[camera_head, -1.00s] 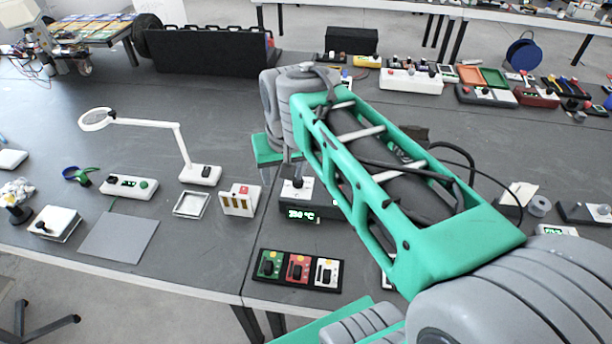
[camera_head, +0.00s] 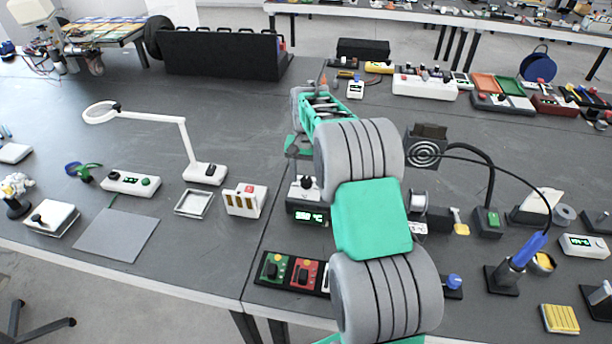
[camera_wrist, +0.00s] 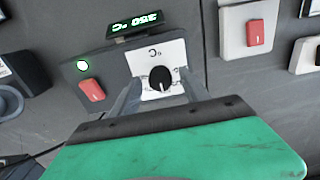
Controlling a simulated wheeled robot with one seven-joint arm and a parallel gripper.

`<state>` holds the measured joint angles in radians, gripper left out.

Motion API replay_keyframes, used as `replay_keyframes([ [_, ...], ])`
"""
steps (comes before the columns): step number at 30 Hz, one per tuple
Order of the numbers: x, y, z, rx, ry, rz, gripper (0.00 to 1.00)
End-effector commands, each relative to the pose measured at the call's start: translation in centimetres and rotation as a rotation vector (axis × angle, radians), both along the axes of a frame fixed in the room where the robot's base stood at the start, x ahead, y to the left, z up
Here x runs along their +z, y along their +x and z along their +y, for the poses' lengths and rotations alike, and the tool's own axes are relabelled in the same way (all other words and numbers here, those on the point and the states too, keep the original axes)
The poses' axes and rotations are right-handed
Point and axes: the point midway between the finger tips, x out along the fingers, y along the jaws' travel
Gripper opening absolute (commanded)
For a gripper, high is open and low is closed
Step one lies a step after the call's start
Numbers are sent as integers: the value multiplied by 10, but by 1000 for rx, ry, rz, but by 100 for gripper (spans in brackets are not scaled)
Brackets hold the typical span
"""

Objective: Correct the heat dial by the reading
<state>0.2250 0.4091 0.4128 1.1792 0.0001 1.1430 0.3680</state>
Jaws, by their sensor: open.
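The heat station (camera_head: 309,216) is a dark box with a white dial plate and a lit green display in the head view. Its display (camera_wrist: 134,24) is upside down in the wrist view and seems to read 350 °C. The black heat dial (camera_wrist: 160,78) sits on the white plate, its white mark pointing toward the picture's bottom. A red switch (camera_wrist: 91,90) and a lit green lamp (camera_wrist: 82,66) are beside the plate. My gripper (camera_wrist: 160,92) is open, its fingers either side of the dial; I cannot tell whether they touch it.

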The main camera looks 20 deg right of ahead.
Motion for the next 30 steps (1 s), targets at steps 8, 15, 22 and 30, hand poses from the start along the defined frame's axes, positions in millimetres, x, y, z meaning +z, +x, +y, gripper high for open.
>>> replay_keyframes([
  [8, -3, 0, 0, 1, 0, -2, 54],
  [15, -3, 0, 0, 1, 0, -2, 34],
  [22, -3, 0, 0, 1, -1, -3, 15],
  [30, -2, 1, 0, 1, -1, -3, 0],
])
